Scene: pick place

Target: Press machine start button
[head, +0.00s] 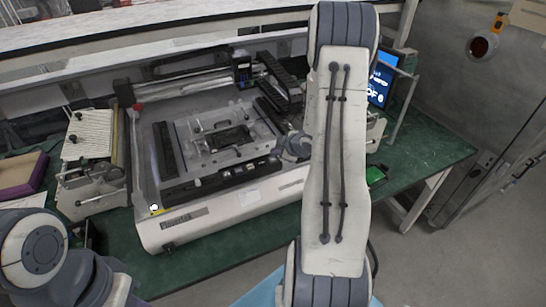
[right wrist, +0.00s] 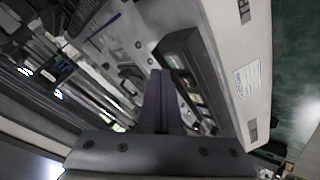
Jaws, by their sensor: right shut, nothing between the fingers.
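The machine (head: 225,212) is a white benchtop unit with a metal fixture plate (head: 195,135) in its middle. A black strip with several small buttons (head: 225,177) runs along its front; it also shows in the right wrist view (right wrist: 193,62). I cannot tell which is the start button. My right gripper (right wrist: 163,73) is shut and empty, its tips over the machine near the black strip; contact cannot be judged. In the head view my right arm partly hides the machine's right side. My left gripper is out of view.
A small blue screen (head: 380,85) stands at the right behind my right arm. A ribbed fixture (head: 88,135) stands left of the machine, with a purple-edged box (head: 20,175) beyond it. The green table (head: 435,140) has free room at the right. A metal cabinet stands far right.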

